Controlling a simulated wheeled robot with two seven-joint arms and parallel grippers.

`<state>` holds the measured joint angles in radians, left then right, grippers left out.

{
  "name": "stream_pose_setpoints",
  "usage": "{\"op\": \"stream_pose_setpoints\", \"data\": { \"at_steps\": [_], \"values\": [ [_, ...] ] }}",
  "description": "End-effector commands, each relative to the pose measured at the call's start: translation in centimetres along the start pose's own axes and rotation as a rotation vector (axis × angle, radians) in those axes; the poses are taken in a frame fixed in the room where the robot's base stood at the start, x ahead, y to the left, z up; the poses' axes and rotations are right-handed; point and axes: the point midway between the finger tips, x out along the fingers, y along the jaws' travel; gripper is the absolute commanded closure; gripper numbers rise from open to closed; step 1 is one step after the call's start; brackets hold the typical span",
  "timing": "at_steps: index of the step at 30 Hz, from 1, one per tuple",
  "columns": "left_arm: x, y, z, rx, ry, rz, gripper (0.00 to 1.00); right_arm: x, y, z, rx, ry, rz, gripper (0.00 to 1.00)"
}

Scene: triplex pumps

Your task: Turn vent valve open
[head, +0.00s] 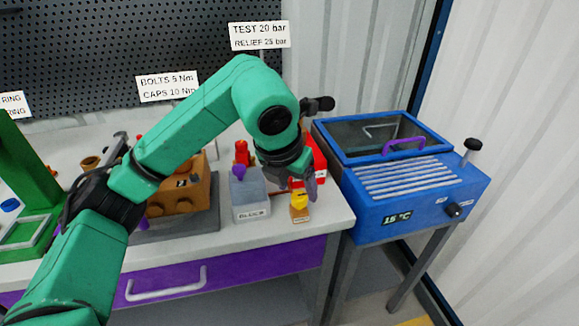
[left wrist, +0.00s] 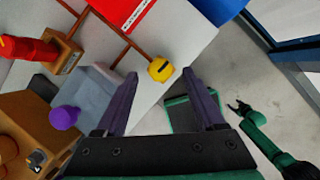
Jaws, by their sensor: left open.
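The vent valve appears to be the yellow knob (head: 299,201) on a small tan block near the bench's front right corner. In the left wrist view the yellow knob (left wrist: 162,69) has a dark mark on its top and sits just beyond the fingertips, roughly between them. My left gripper (head: 306,186) points down beside and above the knob; its purple fingers (left wrist: 160,77) are apart with nothing between them. I cannot tell whether a finger touches the knob. A dark gripper (left wrist: 239,107), apparently my right one, is small at the right of the wrist view.
A grey block (head: 251,211) with a purple knob stands left of the valve. A red box (head: 319,163) is behind it, with copper pipes nearby. An orange-brown pump block (head: 182,196) stands further left. A blue lidded machine (head: 415,190) stands right of the bench (head: 180,255).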

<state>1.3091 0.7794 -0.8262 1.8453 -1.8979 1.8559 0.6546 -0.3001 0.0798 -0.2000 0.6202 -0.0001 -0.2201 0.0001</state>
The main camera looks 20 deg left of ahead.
Motion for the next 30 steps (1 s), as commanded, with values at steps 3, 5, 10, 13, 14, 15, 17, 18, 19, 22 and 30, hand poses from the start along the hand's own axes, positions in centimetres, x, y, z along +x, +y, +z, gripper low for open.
{"op": "stream_pose_setpoints", "data": {
  "at_steps": [3,5,10,13,14,15,17,18,19,22,30],
  "values": [
    [-3.9,0.0,0.2,0.000,-0.007,0.000,0.29,-0.1,0.0,0.0,0.000,0.000,0.000,0.33],
    [-5.7,0.0,0.2,0.000,-0.007,0.001,0.29,-0.2,0.0,0.0,0.000,0.000,0.000,0.33],
    [-9.6,0.1,0.2,-0.001,-0.004,0.003,0.29,-1.0,0.0,-0.1,0.000,0.000,0.000,0.33],
    [-10.4,0.0,0.1,-0.001,-0.002,0.001,0.29,-1.1,0.0,-0.1,0.000,0.000,0.000,0.33],
    [-10.4,0.0,0.1,-0.001,-0.002,0.001,0.29,-1.1,0.0,-0.1,0.000,0.000,0.000,0.33],
    [-10.5,0.0,0.0,-0.002,-0.001,0.001,0.29,-1.1,0.0,-0.1,0.000,0.000,0.000,0.33],
    [-10.4,0.0,0.0,-0.002,-0.001,0.001,0.29,-1.1,0.0,-0.1,0.000,0.000,0.000,0.33],
    [-10.4,0.0,0.0,-0.002,-0.001,0.000,0.29,-1.1,0.0,-0.1,0.000,0.000,0.000,0.33],
    [-10.4,0.0,0.0,-0.002,-0.001,0.000,0.29,-1.1,0.0,-0.1,0.000,0.000,0.000,0.33],
    [-10.4,0.0,0.0,-0.002,-0.001,0.000,0.29,-1.1,0.0,-0.1,0.000,0.000,0.000,0.33],
    [-12.8,0.0,1.0,-0.001,-0.002,0.000,0.29,-3.6,0.0,-0.3,0.000,0.000,0.000,0.33]
  ]
}}
